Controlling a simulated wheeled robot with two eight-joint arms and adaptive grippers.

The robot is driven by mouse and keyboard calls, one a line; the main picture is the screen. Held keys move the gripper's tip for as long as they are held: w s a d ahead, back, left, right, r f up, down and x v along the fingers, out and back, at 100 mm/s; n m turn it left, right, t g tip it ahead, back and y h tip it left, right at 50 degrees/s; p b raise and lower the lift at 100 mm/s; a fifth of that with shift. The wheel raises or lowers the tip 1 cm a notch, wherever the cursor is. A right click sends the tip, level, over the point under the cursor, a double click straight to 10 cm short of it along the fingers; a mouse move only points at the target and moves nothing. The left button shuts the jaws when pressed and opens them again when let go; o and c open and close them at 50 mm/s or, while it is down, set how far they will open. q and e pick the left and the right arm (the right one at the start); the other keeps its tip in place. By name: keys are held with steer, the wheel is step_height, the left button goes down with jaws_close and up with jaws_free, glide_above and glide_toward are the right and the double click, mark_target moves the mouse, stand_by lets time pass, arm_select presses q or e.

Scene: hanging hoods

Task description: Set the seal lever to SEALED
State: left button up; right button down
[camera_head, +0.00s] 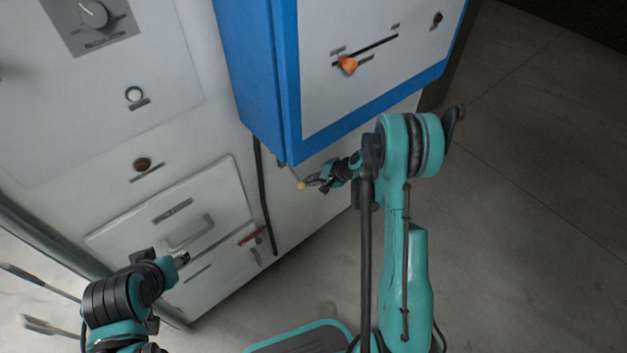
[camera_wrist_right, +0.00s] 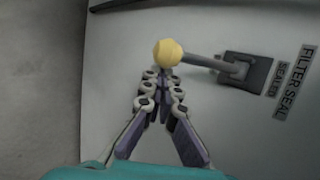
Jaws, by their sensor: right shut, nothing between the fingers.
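The seal lever shows in the right wrist view as a grey rod with a yellow ball knob (camera_wrist_right: 167,52). The rod runs right from the knob to a dark mount (camera_wrist_right: 247,72) on the pale panel, beside labels reading FILTER SEAL and SEALED. In the head view the yellow knob (camera_head: 302,185) sits below the blue-framed cabinet. My right gripper (camera_head: 314,181) is shut and empty; its fingertips (camera_wrist_right: 160,78) are right by the knob, and I cannot tell if they touch it. My left gripper (camera_head: 183,259) is near the lower drawer front; its finger state is unclear.
The blue-framed cabinet (camera_head: 262,80) overhangs the lever area. An orange slider knob (camera_head: 347,65) is on its front. A red handle (camera_head: 252,236), a drawer handle (camera_head: 188,233) and a dark hanging cable (camera_head: 264,195) are to the left. Open floor (camera_head: 530,200) lies right.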

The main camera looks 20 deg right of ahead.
steer(key=shift+r, duration=0.1)
steer(key=r+g+p, duration=0.1)
steer(key=s+r+g+h+p, duration=0.1)
steer(key=p, duration=0.1)
steer(key=shift+d+r+g, duration=0.15)
steer(key=shift+r+g, duration=0.15)
steer(key=shift+g, duration=0.1)
stand_by(0.4)
steer(key=shift+r+p, duration=0.5)
steer(key=shift+r, duration=0.3)
